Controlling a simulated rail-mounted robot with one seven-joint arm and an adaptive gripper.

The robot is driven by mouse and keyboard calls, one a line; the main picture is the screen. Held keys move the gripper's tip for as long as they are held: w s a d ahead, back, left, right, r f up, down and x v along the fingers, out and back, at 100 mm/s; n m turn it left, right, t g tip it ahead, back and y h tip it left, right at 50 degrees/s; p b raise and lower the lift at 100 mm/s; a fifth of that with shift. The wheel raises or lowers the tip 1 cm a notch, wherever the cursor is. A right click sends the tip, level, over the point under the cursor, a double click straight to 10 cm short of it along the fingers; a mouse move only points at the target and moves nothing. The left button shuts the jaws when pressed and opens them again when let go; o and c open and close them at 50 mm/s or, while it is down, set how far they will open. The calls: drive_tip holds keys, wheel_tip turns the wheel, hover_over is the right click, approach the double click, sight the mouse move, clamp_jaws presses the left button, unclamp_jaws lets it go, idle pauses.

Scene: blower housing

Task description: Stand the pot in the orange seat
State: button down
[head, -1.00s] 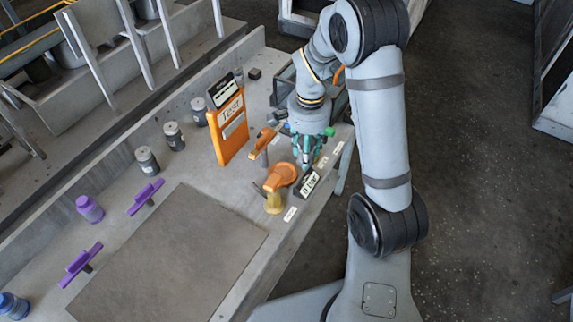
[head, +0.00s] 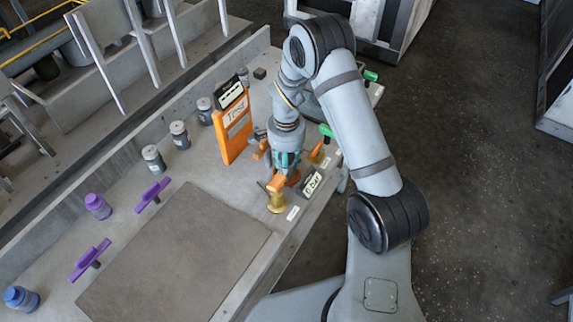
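My gripper (head: 287,166) points down over the front right part of the bench, in the head view. Its fingers are in front of an orange round piece, which I take for the orange seat (head: 276,184), and hide most of it. I cannot tell whether the fingers are open or hold something. A small gold-coloured vessel (head: 277,204) stands right in front of the orange piece. Several lidded pots stand along the back: grey ones (head: 153,158), a purple one (head: 98,206) and a blue one (head: 20,299). Which pot is meant is not clear.
An orange upright panel (head: 233,132) stands behind my gripper. Purple T-handles (head: 152,193) rise left of it. A dark labelled block (head: 311,183) and a small orange piece (head: 318,153) are on the right. A flat grey mat (head: 175,260) is clear.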

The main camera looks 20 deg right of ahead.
drive_tip(key=shift+f, duration=0.2)
drive_tip(key=c, duration=1.4)
unclamp_jaws()
drive_tip(key=shift+r, duration=0.1)
wheel_tip(320, 180, up, 12)
drive_tip(key=shift+r+b, duration=0.15)
drive_tip(key=shift+b, duration=0.25)
